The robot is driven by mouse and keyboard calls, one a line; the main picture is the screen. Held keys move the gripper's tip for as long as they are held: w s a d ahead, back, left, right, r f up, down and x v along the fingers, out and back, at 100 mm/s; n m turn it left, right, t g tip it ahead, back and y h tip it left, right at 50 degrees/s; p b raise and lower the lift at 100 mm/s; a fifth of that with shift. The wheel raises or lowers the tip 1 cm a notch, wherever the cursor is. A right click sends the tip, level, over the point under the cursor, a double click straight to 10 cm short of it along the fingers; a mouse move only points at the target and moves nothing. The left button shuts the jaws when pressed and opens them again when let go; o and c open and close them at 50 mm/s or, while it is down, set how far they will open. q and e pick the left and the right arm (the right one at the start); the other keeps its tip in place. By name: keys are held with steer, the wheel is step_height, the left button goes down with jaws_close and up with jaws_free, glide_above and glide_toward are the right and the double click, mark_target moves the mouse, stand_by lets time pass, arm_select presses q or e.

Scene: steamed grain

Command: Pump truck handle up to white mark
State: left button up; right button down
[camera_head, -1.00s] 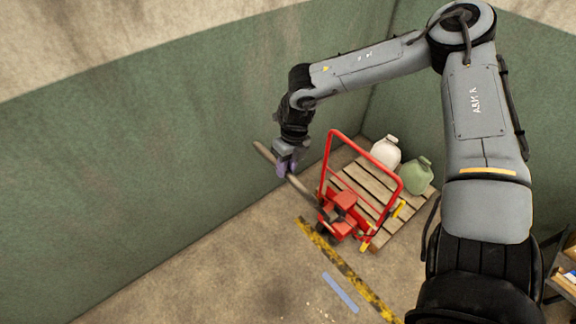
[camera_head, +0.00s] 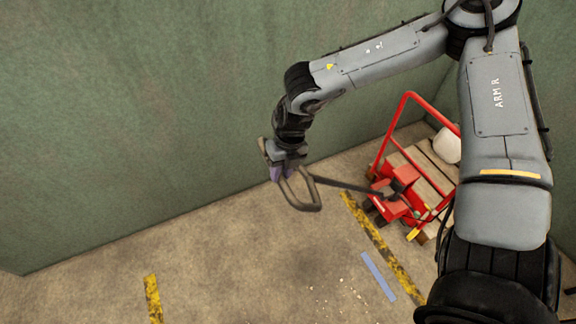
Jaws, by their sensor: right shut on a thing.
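The red truck (camera_head: 393,201) stands at the right of the middle, by the pallet. Its dark handle (camera_head: 340,185) reaches out to the left from the truck and ends in a loop grip (camera_head: 307,206). My right gripper (camera_head: 284,173) is at the loop end, shut on the handle; its fingers partly hide the grip. The handle slopes only slightly in the picture. I cannot make out a white mark. My left gripper is not in view.
A wooden pallet (camera_head: 437,161) carries a pale sack (camera_head: 447,146) behind the red frame (camera_head: 388,133). Yellow-black tape (camera_head: 372,238) and a blue strip (camera_head: 378,277) lie on the floor. A green wall (camera_head: 150,130) stands behind.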

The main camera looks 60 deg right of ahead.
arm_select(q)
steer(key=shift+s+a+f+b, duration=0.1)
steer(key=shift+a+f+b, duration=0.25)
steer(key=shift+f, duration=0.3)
arm_select(e)
steer(key=shift+w+a+f, duration=0.5)
steer(key=shift+a, duration=0.3)
steer(key=c, duration=1.3)
jaws_free()
steer(key=o, duration=0.4)
steer(key=shift+a, duration=0.15)
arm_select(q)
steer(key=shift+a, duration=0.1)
arm_select(e)
steer(key=shift+f, duration=0.1)
